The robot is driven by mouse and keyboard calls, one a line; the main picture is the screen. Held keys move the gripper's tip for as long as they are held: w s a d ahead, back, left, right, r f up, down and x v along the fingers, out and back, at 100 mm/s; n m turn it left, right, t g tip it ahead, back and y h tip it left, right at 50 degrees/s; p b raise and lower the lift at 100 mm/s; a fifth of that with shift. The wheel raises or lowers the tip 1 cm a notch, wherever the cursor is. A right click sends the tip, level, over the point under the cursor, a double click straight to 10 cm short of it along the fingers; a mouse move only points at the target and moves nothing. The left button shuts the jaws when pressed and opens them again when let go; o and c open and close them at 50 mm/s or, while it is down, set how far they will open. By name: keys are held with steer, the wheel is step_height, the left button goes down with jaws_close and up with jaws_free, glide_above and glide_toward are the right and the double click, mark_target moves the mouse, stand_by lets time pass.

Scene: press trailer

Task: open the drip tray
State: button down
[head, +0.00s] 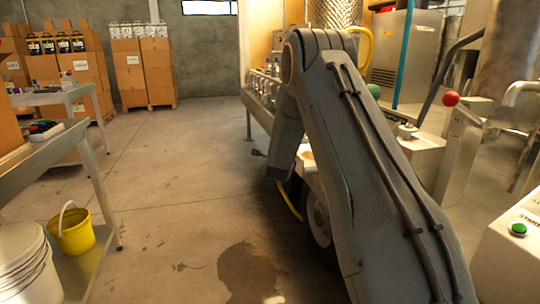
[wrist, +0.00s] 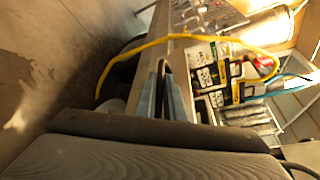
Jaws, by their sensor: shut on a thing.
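My gripper (wrist: 163,74) shows in the wrist view as two blue-grey fingers above my dark wrist housing. The fingers are shut on a narrow dark piece between them, apparently the handle of the drip tray. They lie against a pale beige edge (wrist: 176,50) of the press trailer, and I cannot make out the tray's body. In the head view my arm reaches forward to the trailer's side and hides my gripper and the tray. A trailer wheel (head: 318,218) shows beside my arm.
A yellow hose (wrist: 140,47) arches close to my gripper and also hangs by the wheel. A metal table (head: 52,152) and a yellow bucket (head: 74,232) stand at left. Boxes (head: 140,75) stand at the back. The middle floor (head: 165,190) is clear, with a dark stain.

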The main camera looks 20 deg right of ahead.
stand_by(0.3)
steer(key=c, duration=2.1)
jaws_free()
steer(key=shift+s+a, duration=0.1)
steer(key=v, duration=0.7)
steer(key=shift+s+a, duration=0.2)
steer(key=shift+s, duration=0.15)
